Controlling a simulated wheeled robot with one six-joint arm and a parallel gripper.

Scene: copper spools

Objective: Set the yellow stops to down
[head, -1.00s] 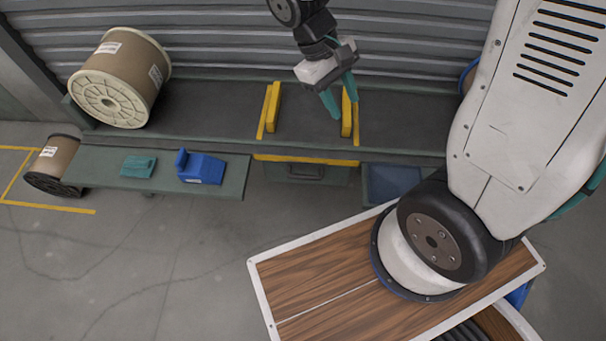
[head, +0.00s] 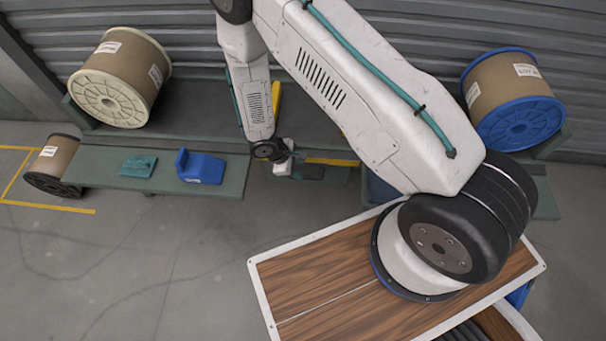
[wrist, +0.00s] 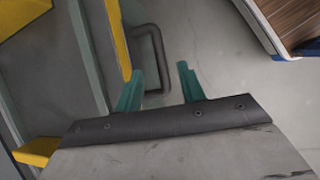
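The left yellow stop (head: 277,97) stands on the grey bench, mostly hidden behind my arm in the head view. Only a sliver of yellow by the right stop's place shows past my arm. In the wrist view, a yellow piece (wrist: 37,151) at lower left and another (wrist: 14,14) at upper left look like the stops; which is which I cannot tell. My gripper (wrist: 160,70) is open and empty, its teal fingers apart. It is at the bench's front, beside a yellow edge strip (wrist: 118,40) and a dark bent handle (wrist: 153,45).
A cream-flanged spool (head: 108,97) and a blue-flanged spool (head: 520,122) sit at the bench ends. A lower shelf (head: 125,184) holds a blue wedge (head: 203,167) and a teal piece (head: 138,166).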

